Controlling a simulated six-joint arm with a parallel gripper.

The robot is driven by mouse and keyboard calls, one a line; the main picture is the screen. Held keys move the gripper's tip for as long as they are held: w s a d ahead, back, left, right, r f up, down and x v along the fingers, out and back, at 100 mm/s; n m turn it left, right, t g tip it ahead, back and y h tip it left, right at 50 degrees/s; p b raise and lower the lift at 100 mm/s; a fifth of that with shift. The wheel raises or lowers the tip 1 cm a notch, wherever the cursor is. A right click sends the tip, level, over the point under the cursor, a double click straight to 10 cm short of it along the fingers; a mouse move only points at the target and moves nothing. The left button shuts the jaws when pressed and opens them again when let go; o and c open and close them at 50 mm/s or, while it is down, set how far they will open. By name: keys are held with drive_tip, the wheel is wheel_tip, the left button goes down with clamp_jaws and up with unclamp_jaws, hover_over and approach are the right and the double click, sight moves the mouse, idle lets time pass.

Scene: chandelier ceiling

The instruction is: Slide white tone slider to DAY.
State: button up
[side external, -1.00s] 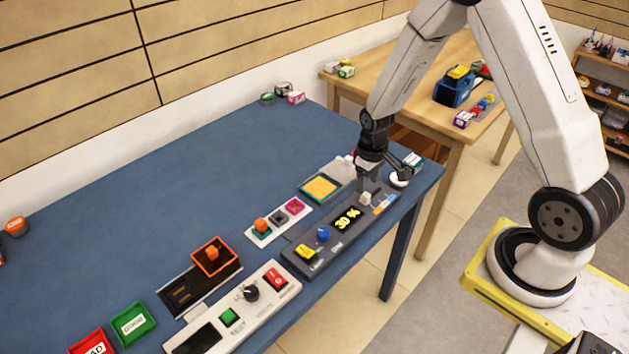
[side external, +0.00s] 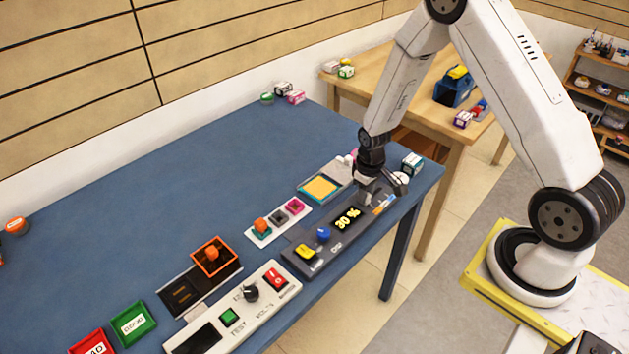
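The dark grey control panel (side external: 327,259) lies along the front edge of the blue table. It carries a yellow switch (side external: 305,251), a blue knob (side external: 323,234), a display reading 30 % (side external: 347,218) and, at its right end, a slider strip with blue and orange marks (side external: 384,204). My gripper (side external: 372,193) is low over the panel, between the display and the coloured strip. It covers the place where the white slider knob stood, so the knob cannot be made out clearly. Whether the fingers are closed or touching the knob cannot be told. The DAY label is not readable.
A yellow-topped pad (side external: 320,188) and a small white button plate (side external: 278,221) lie just behind the panel. A white console (side external: 236,310) is to the left. A small box (side external: 412,162) stands behind my gripper to the right.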

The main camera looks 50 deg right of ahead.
clamp_jaws()
idle(1.1)
